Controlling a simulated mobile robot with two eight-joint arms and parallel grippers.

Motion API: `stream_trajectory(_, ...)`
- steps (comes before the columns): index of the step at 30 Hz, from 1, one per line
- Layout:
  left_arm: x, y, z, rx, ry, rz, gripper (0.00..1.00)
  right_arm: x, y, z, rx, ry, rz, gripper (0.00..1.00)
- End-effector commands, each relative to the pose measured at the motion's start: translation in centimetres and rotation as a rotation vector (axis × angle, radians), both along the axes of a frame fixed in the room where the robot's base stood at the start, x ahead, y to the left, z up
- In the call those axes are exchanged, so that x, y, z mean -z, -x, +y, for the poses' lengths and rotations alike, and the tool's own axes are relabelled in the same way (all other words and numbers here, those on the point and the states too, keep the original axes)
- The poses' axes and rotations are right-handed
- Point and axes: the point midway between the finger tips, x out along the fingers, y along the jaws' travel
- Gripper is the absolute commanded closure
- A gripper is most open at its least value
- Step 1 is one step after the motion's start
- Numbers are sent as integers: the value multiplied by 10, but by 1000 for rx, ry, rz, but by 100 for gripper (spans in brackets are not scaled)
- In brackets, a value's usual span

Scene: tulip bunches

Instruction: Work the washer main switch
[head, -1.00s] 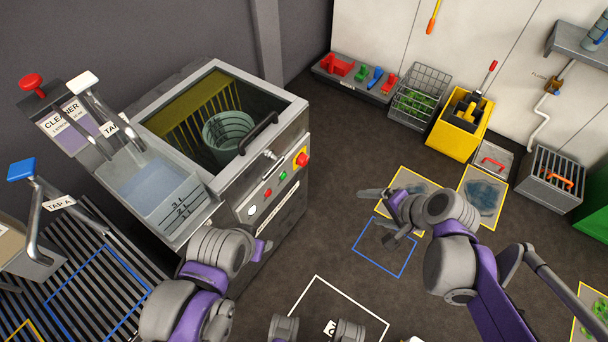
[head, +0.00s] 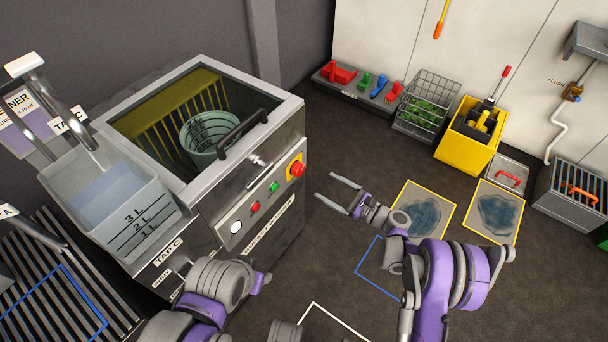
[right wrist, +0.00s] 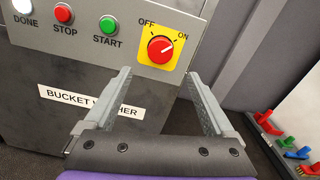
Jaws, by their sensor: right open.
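The washer main switch is a red round knob on a yellow plate (head: 297,169) at the right end of the washer's front panel. In the right wrist view, the knob (right wrist: 160,48) sits between the labels OFF and ON, and its pale mark seems to point up and right, towards ON. The bucket washer (head: 215,197) stands at the left with a green bucket inside. My right gripper (head: 325,186) is open and empty, its fingers pointing at the panel, short of the knob and apart from it. My left gripper (head: 264,283) is low before the washer; its fingers are mostly hidden.
Beside the switch are a green START button (right wrist: 108,25), a red STOP button (right wrist: 64,14) and a white DONE light (right wrist: 23,6). A clear measuring tank (head: 110,200) stands at the washer's left. Floor right of the washer is clear up to the yellow-framed mats (head: 424,207).

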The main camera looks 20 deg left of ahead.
Motion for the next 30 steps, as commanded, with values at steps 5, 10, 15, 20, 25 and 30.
stream_trajectory(5,3,0,0,0,0,1,50,0,-9,27,-3,0,0,11)
stream_trajectory(10,7,-1,0,0,0,2,50,0,-20,58,-3,0,0,11)
stream_trajectory(15,10,-1,0,0,0,3,50,0,-30,83,-2,1,-1,11)
stream_trajectory(20,11,-1,0,0,0,3,50,-1,-34,94,-1,2,-1,11)
stream_trajectory(25,11,-1,0,0,0,3,50,-1,-35,97,0,2,-2,11)
stream_trajectory(30,11,-1,0,0,0,3,50,-1,-35,96,0,2,-2,15)
